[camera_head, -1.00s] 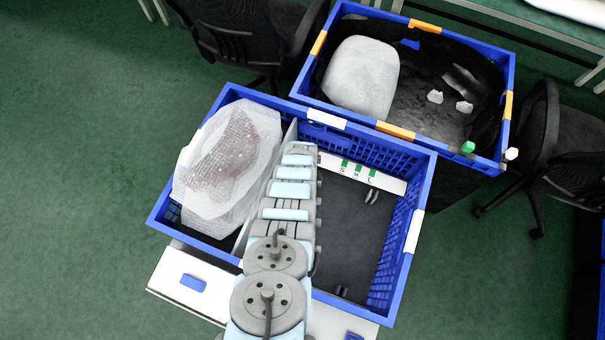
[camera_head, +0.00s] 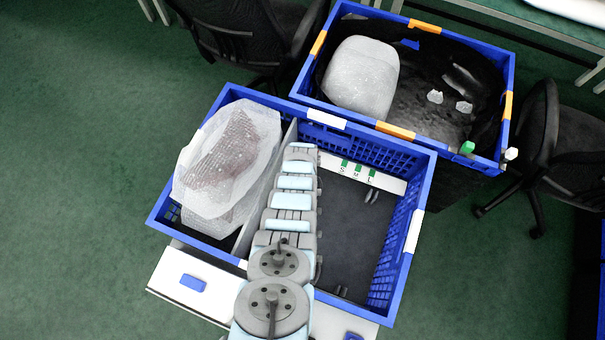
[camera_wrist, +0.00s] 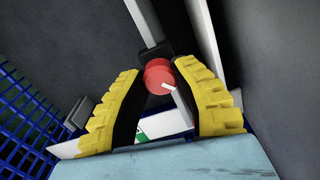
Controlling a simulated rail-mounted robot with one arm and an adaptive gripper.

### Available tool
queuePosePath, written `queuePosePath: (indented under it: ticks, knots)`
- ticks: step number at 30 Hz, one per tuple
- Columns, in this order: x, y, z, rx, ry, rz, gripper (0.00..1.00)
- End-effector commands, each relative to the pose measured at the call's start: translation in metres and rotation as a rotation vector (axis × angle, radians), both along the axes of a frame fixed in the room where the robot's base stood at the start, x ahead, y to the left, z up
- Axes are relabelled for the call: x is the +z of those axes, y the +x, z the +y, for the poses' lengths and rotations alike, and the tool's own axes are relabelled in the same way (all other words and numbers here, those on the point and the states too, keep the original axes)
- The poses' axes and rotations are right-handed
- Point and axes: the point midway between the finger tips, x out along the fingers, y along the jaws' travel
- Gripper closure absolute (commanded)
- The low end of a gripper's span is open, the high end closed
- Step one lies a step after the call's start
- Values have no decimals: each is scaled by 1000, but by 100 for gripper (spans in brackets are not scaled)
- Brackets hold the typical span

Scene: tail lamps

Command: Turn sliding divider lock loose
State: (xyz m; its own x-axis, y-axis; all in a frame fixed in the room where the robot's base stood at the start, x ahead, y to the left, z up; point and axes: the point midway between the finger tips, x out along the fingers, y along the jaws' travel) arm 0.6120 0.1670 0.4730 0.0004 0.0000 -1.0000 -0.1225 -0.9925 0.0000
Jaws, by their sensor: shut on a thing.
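The red lock knob (camera_wrist: 159,76) with a white pointer mark sits on a dark block in the wrist view. My gripper (camera_wrist: 158,70) has yellow ribbed fingers on either side of the knob, closed on it. The pointer slants down to the right. The grey sliding divider (camera_head: 262,190) stands upright in the front blue crate (camera_head: 421,190), left of my arm. The knob and my gripper are hidden behind my arm in the head view.
A bubble-wrapped lamp (camera_head: 228,160) fills the crate's left side. A white strip marked S, M, L (camera_head: 390,184) lies along its back wall; the right compartment is mostly empty. A second blue crate (camera_head: 450,39) with another wrapped part (camera_head: 362,77) stands behind. Chairs flank it.

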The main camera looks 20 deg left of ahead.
Motion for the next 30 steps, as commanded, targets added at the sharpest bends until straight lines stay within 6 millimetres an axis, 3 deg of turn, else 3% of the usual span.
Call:
queuePosePath:
  ticks: [20,30]
  knots:
    - [-1,0,-1,119,0,0,100]
    - [-1,0,0,284,0,1,100]
